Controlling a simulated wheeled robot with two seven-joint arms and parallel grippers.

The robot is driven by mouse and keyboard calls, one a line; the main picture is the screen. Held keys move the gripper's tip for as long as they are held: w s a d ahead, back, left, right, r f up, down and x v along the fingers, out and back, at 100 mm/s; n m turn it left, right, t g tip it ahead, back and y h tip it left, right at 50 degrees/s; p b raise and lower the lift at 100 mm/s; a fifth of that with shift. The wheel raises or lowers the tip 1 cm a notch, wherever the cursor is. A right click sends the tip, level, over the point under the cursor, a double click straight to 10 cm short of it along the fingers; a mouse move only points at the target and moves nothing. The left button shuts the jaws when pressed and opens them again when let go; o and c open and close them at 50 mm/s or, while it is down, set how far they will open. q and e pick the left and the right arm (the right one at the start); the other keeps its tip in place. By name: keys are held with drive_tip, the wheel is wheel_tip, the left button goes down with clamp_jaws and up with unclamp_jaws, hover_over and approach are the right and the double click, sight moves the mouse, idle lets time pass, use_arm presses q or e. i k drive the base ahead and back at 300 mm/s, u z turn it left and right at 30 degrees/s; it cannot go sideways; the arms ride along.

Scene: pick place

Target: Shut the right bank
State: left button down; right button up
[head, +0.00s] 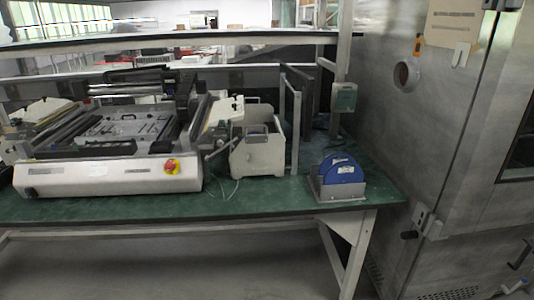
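Nothing in the head view is clearly marked as a bank. At the right a large grey metal cabinet (395,130) stands with a door seam running down it. Its door looks flush with the frame, but I cannot tell if it is fully shut. A dark-knobbed latch (424,226) sits low beside the seam. A blue half-round piece (341,168) stands in a grey metal holder (341,190) at the right end of the green table. Neither of my grippers is in view.
A green-topped table (255,198) runs across the view. The floor (180,268) under the table looks clear.

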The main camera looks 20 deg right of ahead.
sight(256, 155)
drive_tip(key=z, duration=0.65)
drive_tip(key=i, duration=1.55)
drive_tip(key=z, duration=1.1)
drive_tip(key=k, duration=0.4)
drive_tip(key=z, duration=0.05)
